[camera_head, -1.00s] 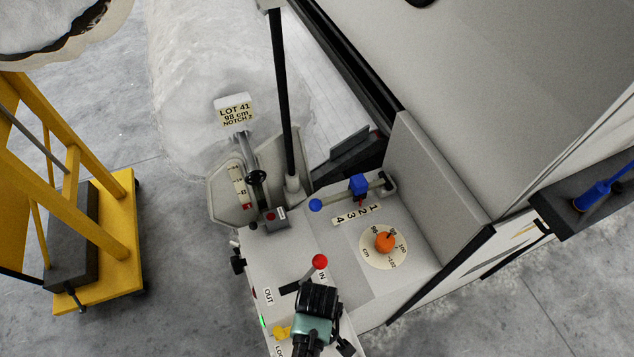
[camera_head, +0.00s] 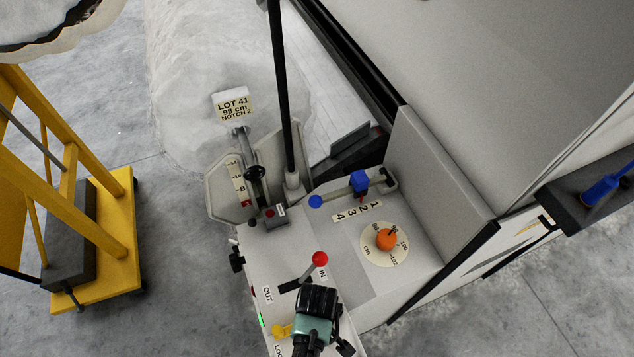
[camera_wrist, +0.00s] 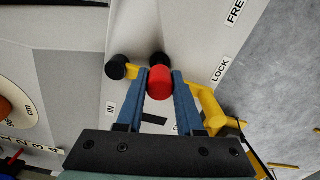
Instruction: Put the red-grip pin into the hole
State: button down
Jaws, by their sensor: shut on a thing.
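The red grip of the pin (camera_wrist: 160,83) shows as a short red cylinder between the blue fingertips of my gripper (camera_wrist: 160,76) in the wrist view. My gripper is shut on it. A dark round part (camera_wrist: 158,60) lies just behind the grip; I cannot tell whether it is the hole or part of the pin. The pin's shank is hidden. In the head view my gripper (camera_head: 315,300) is over the near end of the grey panel (camera_head: 340,285) and covers the pin and hole.
A yellow lever (camera_wrist: 210,105) is near the LOCK label, and a black knob (camera_wrist: 117,67) is left of the fingers. An orange dial (camera_head: 386,240) and blue slider (camera_head: 359,181) are farther off.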

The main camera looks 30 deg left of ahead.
jog(key=shift+f, duration=0.25)
jog(key=shift+c, duration=2.3)
grip_release()
notch_tip(320, 180, up, 13)
jog(key=b, duration=0.1)
